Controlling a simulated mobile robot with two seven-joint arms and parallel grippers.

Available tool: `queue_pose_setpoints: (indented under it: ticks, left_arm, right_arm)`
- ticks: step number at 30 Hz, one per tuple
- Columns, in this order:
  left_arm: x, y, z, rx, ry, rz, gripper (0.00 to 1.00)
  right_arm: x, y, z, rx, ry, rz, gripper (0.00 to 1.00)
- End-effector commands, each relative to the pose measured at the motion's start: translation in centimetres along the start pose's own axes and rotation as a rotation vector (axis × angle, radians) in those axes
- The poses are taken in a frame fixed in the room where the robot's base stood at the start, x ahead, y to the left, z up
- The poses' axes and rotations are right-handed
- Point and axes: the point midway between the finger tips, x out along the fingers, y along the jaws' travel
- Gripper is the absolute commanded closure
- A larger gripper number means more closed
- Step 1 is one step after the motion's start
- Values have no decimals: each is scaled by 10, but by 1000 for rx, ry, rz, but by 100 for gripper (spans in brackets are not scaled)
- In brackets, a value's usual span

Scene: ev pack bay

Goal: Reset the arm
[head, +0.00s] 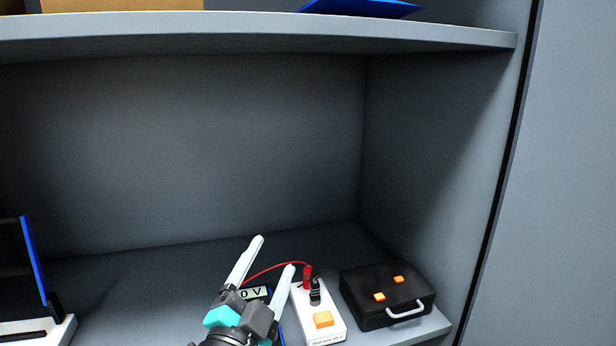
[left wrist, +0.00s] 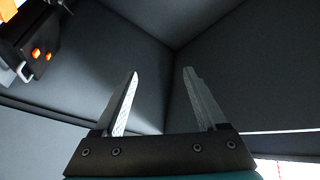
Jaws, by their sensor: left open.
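My left gripper (head: 273,256) is open and empty, its two pale fingers pointing up and away over the lower shelf in the head view. In the left wrist view its fingers (left wrist: 158,95) stand apart with nothing between them, against the grey inner walls. In the head view it partly hides a meter with a "0 V" display (head: 254,293). My right gripper is not in view.
A white box with an orange button (head: 323,320) and red and black plugs stands right of the gripper. A black case (head: 388,297) sits further right. A blue-edged object (head: 35,262) stands at the left. An upper shelf (head: 250,28) overhangs; the shelf's back is clear.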

Motion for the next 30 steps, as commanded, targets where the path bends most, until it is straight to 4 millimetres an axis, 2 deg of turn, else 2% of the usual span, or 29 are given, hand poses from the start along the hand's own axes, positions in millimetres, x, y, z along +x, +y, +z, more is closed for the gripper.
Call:
queue_pose_setpoints:
  ticks: [1, 3, 5, 6, 9, 12, 15, 22, 24, 30]
  left_arm:
    - [-13, 9, 27, -76, -117, 33, 26]
    - [-35, 24, 63, -178, -282, 83, 26]
    - [-59, 39, 92, -261, -423, 129, 26]
    - [-77, 50, 109, -313, -518, 161, 26]
    - [-128, 76, 142, -435, -743, 244, 26]
    - [-179, 99, 160, -533, -935, 322, 26]
    - [-225, 116, 169, -605, -1097, 391, 26]
    - [-321, 140, 166, -730, -1413, 539, 26]
    - [-317, 153, 178, -725, -1411, 541, 26]
    - [-319, 190, 210, -718, -1428, 554, 26]
  right_arm:
    - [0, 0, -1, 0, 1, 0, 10]
    - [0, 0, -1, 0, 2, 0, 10]
    - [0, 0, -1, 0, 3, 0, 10]
    - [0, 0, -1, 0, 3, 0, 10]
    - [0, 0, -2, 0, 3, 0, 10]
    - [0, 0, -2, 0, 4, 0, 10]
    - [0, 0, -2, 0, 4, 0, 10]
    - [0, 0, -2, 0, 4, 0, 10]
    - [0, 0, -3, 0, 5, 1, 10]
    - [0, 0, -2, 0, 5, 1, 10]
